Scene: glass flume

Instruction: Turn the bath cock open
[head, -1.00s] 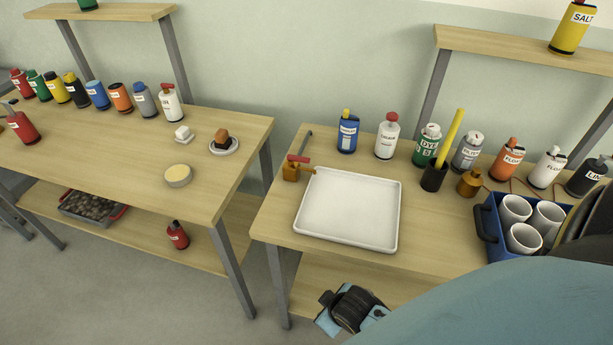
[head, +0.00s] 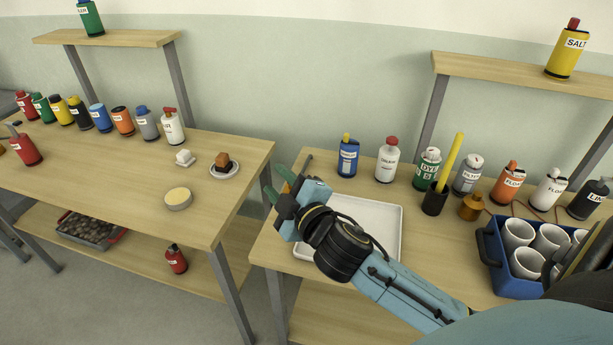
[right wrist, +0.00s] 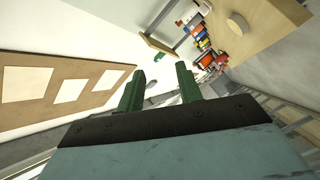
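The bath cock, a brass body with a red handle earlier visible at the white tray's left corner, is now hidden behind my right gripper in the head view. Only a dark upright spout or rod (head: 307,164) shows there. The white tray (head: 385,212) is partly covered by my right arm. My right gripper (head: 277,184) is over the tray table's left edge, its green fingers pointing left. In the right wrist view its two fingers (right wrist: 160,76) stand apart with nothing between them. I cannot tell whether it touches the cock. My left gripper is not in view.
Behind the tray stand a blue bottle (head: 348,158) and a white bottle (head: 386,160). A dark cup (head: 434,202) with a yellow stick and a blue crate (head: 512,279) of white cups are to the right. A gap separates the left table (head: 130,185).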

